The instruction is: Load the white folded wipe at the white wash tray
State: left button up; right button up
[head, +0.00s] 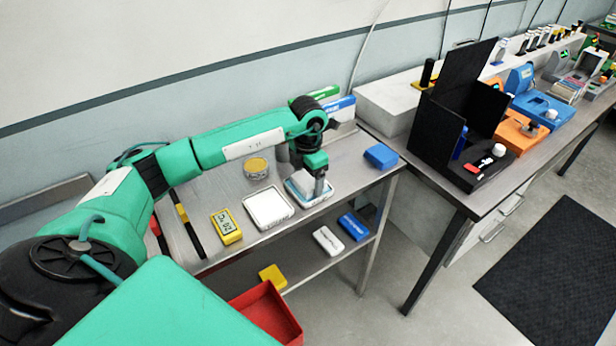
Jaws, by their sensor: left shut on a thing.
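My left gripper (319,190) reaches down at the right part of the metal bench and is shut on a small white thing that looks like the white folded wipe; the fingers hide much of it. Below and around the fingertips is a white tray (308,203) with a pale blue-white inside. I cannot tell whether the wipe touches its floor. A second white, square, shallow tray (268,208) lies just left of it. I cannot tell for certain which is the wash tray. My right gripper is not in view.
A blue box (381,156) lies near the right end. White and blue boxes lie on the lower shelf. A black-panelled station (455,125) stands on the bench to the right.

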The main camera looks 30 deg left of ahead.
aim_at(310, 180)
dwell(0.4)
pick_arm(q)
jog(key=shift+r, duration=0.1)
jog(key=shift+r+p, duration=0.45)
jog(key=shift+r, duration=0.2)
jog(key=shift+r+p, duration=1.35)
jog(key=shift+r, duration=1.4)
jog(key=shift+s+d+f+m, duration=0.2)
jog(key=shift+d+m, duration=0.25)
jog(key=shift+m, duration=0.35)
jog(key=s+d+m, duration=0.6)
jog(key=d+m, duration=0.1)
jog(key=m, duration=0.8)
jog(key=s+d+m, duration=0.7)
jog(key=m, duration=0.8)
jog(key=shift+d+f, duration=0.15)
jog(key=shift+f, duration=0.15)
